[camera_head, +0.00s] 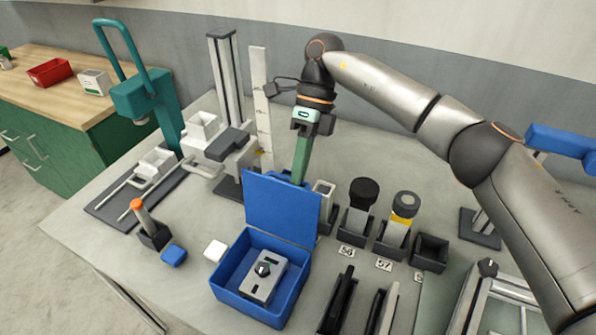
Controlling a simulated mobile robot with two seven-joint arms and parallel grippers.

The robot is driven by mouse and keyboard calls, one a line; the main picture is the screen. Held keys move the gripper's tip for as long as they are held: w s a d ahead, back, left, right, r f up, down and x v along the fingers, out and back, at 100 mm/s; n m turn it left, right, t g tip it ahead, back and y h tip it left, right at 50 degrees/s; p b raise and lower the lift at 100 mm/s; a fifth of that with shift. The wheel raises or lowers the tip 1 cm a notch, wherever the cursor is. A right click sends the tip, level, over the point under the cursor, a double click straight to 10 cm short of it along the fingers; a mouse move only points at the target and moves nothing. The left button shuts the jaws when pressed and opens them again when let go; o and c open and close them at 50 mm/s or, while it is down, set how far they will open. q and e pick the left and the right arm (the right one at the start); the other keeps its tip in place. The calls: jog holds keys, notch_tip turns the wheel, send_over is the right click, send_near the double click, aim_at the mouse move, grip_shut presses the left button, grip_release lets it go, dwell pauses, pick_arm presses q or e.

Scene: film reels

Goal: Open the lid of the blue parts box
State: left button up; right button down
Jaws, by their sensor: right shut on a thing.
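The blue parts box (226,293) stands on the grey table at the front centre. Its lid (282,208) is open and stands roughly upright at the box's back edge. Inside the box lies a grey device with a black knob (264,270). My right gripper (299,180) reaches down from above to the lid's upper edge and is shut on the lid. Its fingertips are partly hidden behind the lid. My left gripper is not in view.
A white block (215,250), a blue block (173,255) and an orange-topped holder (152,237) stand left of the box. A teal press (146,100) stands at the back left.

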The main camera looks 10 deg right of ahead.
jog(key=shift+s+f, duration=0.15)
jog(key=shift+f, duration=0.2)
jog(key=c, duration=0.9)
grip_release()
jog(key=shift+r, duration=0.15)
jog(key=shift+p+v, duration=2)
jog(key=shift+v, duration=4.1)
